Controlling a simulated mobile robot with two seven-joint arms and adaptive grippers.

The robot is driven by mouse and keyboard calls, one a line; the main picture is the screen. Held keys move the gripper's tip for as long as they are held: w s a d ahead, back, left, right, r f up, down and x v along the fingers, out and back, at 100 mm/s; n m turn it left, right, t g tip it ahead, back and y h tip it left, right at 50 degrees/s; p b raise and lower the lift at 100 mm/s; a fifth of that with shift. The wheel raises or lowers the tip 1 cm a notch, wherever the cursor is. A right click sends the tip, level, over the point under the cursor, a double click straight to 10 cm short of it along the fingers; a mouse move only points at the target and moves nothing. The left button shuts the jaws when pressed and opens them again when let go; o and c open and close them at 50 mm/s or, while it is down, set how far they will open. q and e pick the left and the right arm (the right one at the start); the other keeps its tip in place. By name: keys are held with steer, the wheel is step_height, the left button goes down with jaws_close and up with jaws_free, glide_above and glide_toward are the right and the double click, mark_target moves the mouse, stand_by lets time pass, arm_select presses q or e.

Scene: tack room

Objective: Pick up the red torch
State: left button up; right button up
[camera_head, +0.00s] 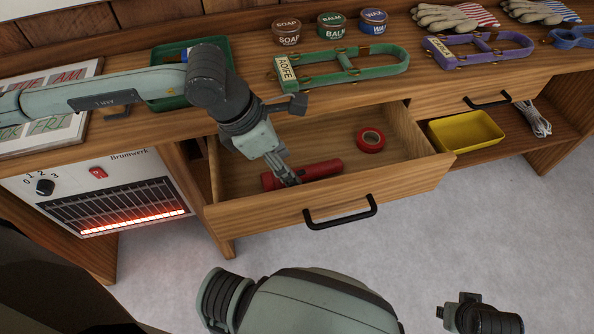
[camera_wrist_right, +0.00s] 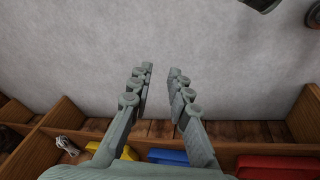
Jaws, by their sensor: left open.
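The red torch (camera_head: 318,170) lies in the open wooden drawer (camera_head: 403,187), near its front left. My left gripper (camera_head: 288,179) reaches down into the drawer at the torch's left part and covers some of it. Its fingers are open; I cannot tell whether they touch the torch. My right gripper (camera_wrist_right: 160,72) is open and empty in the right wrist view, away from the drawer.
A red tape roll (camera_head: 371,139) lies in the drawer, right of the torch. A glowing heater (camera_head: 110,190) stands at left. A yellow tray (camera_head: 466,131) sits on a shelf at right. The worktop holds a green tray (camera_head: 160,103), tins and halters (camera_head: 340,68).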

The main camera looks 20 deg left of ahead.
mark_target(294, 170)
arm_select(q)
steer(key=x, duration=0.3)
steer(key=shift+w+d+f, duration=0.15)
steer(key=shift+d, duration=0.05)
jaws_close()
